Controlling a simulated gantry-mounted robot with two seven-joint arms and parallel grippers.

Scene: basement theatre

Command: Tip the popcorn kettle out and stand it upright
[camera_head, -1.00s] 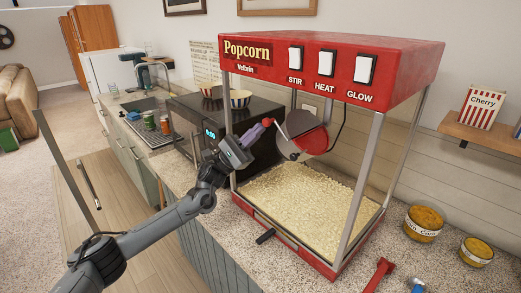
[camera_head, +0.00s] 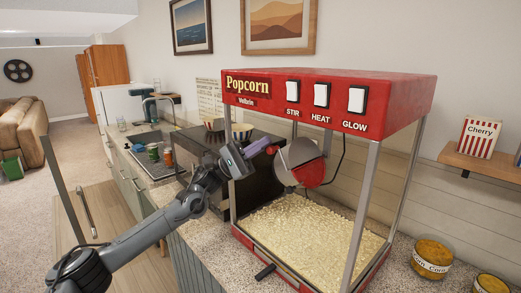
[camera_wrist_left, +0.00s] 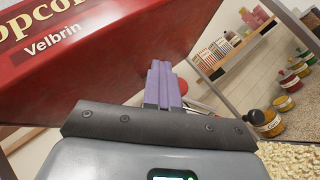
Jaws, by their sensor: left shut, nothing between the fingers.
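The popcorn kettle (camera_head: 300,165) hangs inside the red popcorn machine (camera_head: 335,97). It is tilted, with its round grey face toward the left and its red part at the lower right. A red-ended handle (camera_head: 272,150) sticks out on its left side. My left gripper (camera_head: 268,147) is shut and empty, its purple fingertips close by this handle; whether they touch it I cannot tell. In the left wrist view the purple fingers (camera_wrist_left: 163,85) hide most of the kettle. Popcorn (camera_head: 310,232) covers the machine floor. My right gripper is out of view.
Metal posts (camera_head: 364,205) frame the machine. A dark microwave (camera_head: 262,185) with bowls on top stands left of it. Yellow tubs (camera_head: 432,258) stand on the counter at right, below a wooden shelf (camera_head: 480,165) with a striped Cherry box (camera_head: 479,138).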

